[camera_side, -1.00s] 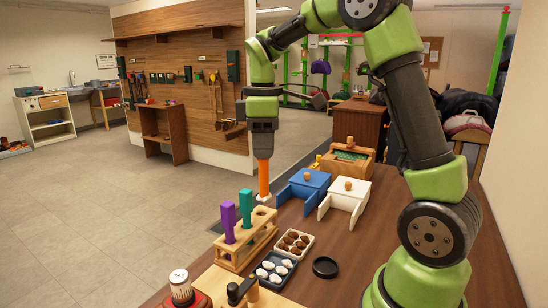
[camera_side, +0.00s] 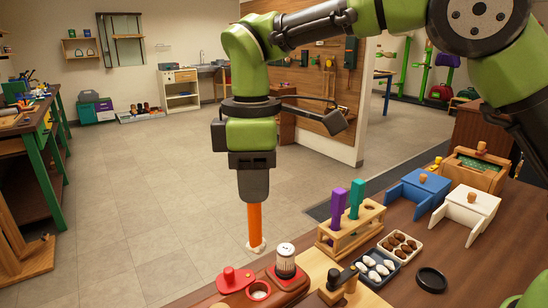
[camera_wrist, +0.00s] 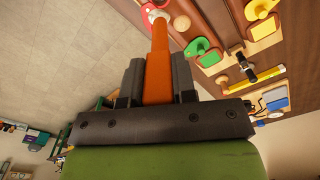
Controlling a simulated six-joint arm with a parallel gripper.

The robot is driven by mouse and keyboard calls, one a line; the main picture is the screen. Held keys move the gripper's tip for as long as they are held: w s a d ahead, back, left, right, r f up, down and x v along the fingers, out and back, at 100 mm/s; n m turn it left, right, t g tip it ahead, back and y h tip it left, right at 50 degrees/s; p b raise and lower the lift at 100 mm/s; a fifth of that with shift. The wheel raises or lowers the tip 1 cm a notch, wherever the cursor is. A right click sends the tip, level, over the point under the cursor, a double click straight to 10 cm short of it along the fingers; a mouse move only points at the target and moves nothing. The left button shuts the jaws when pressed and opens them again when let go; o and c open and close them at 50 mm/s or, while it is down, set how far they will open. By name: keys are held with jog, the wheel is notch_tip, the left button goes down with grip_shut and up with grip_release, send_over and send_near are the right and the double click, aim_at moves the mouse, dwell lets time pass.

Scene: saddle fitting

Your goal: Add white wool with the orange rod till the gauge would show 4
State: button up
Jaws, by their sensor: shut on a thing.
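My gripper (camera_side: 253,196) is shut on the orange rod (camera_side: 254,222), which hangs upright. A white tuft of wool (camera_side: 257,246) is at the rod's lower tip, left of and above the red base (camera_side: 291,284) in the side view. I cannot read a gauge value. More white wool (camera_side: 375,266) lies in a dark tray (camera_side: 367,279). In the wrist view the orange rod (camera_wrist: 158,60) runs up to its pale tip (camera_wrist: 152,13).
A wooden rack (camera_side: 341,240) holds a purple rod (camera_side: 337,212) and a teal rod (camera_side: 356,197). Brown tufts (camera_side: 399,243) lie in a white tray. Blue (camera_side: 420,187) and white (camera_side: 466,211) boxes stand behind. A black ring (camera_side: 431,279) and a black-handled piece (camera_side: 343,278) are nearby.

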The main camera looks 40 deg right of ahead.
aim_at(257, 250)
jog(key=shift+f, duration=5.95)
jog(key=shift+r, duration=4.1)
